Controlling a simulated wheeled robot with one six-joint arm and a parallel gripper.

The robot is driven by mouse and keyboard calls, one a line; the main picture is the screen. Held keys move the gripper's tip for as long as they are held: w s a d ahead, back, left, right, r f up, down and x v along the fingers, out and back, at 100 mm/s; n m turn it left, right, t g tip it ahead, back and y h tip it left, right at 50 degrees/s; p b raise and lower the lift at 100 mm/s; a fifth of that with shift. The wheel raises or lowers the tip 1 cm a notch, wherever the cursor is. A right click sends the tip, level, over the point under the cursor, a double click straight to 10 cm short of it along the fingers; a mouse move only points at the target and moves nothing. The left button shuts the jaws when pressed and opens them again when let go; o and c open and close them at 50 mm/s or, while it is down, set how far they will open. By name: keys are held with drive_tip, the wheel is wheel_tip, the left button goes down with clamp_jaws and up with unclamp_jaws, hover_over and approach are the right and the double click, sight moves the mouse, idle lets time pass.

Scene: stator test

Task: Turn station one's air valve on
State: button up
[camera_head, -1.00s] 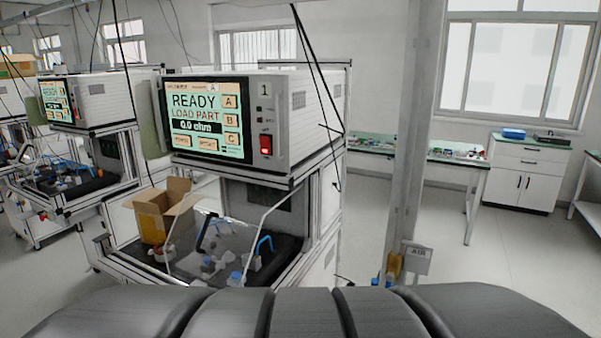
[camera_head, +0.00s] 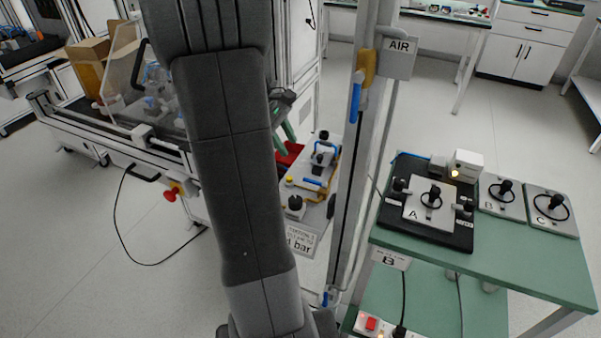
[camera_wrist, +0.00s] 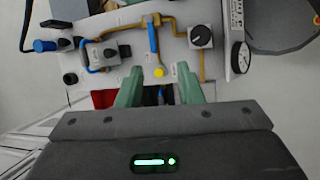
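My gripper (camera_wrist: 160,88) has two green fingers, spread apart with nothing between them; it is open. In the head view my gripper (camera_head: 285,138) is partly hidden by my arm, close to an air panel (camera_head: 316,212). The wrist view shows the panel above and beyond the fingertips. A blue lever (camera_wrist: 153,40) sits on its yellow pipe, apart from the fingers, with a yellow knob (camera_wrist: 159,72) below it. I cannot tell which lever is station one's.
A plate reading "4 bar" (camera_head: 301,241) is below the panel. The panel has a black dial (camera_wrist: 201,36) and a gauge (camera_wrist: 240,57). A post (camera_head: 350,200) stands right of the panel. A green table (camera_head: 520,265) holds fixtures. A red emergency button (camera_head: 170,194) is on station one's frame.

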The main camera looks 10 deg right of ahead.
sight(306, 180)
drive_tip(key=shift+n, duration=0.3)
drive_tip(key=x, duration=0.4)
drive_tip(key=w+b+x, duration=0.1)
drive_tip(key=x, duration=0.4)
drive_tip(key=w+b+x, duration=0.1)
drive_tip(key=x, duration=0.4)
drive_tip(key=shift+a+f, duration=0.1)
drive_tip(key=shift+f, duration=0.15)
clamp_jaws()
